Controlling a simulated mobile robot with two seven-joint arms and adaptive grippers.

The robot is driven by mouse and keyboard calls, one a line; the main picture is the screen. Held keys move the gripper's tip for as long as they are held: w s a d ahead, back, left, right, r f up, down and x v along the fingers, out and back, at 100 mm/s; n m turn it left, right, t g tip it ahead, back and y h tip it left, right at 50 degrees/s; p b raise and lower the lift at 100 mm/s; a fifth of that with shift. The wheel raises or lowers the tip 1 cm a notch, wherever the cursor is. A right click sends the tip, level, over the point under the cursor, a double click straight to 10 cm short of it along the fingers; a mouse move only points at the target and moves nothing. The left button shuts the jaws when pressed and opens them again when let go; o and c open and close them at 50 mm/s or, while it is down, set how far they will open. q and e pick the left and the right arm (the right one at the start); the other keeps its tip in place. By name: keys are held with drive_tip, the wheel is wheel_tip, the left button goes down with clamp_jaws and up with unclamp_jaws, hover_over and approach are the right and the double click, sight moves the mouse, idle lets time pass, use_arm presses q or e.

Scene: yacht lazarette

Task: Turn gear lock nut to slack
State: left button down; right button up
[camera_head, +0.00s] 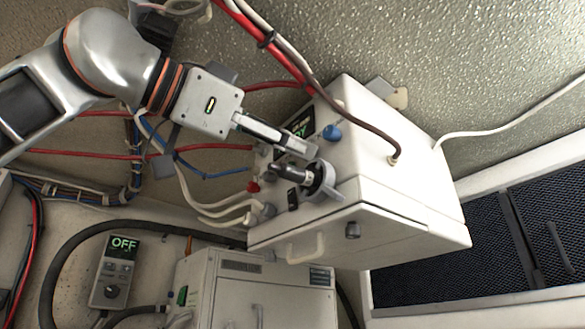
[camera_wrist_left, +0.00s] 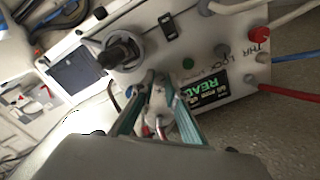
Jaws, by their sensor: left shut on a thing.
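My left gripper (camera_head: 303,143) reaches in from the left to the front panel of a white control box (camera_head: 385,195). In the left wrist view the fingers (camera_wrist_left: 165,98) are closed on a small pale part (camera_wrist_left: 158,103) on the panel, beside the READY display (camera_wrist_left: 208,88). This part seems to be the gear lock nut; the fingers hide most of it, so its turn position cannot be told. A dark lever with a grey ring (camera_head: 322,181) stands close beside the fingertips, apart from them; it also shows in the left wrist view (camera_wrist_left: 122,50). My right gripper is not in view.
The panel bears a red button (camera_head: 253,187) and a black rocker switch (camera_head: 293,200). Cables run around the box. Below are a grey OFF unit (camera_head: 115,270) and another white cabinet (camera_head: 250,290).

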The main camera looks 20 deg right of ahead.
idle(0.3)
use_arm(q)
drive_tip(key=c, duration=2)
unclamp_jaws()
drive_tip(key=v, duration=1.2)
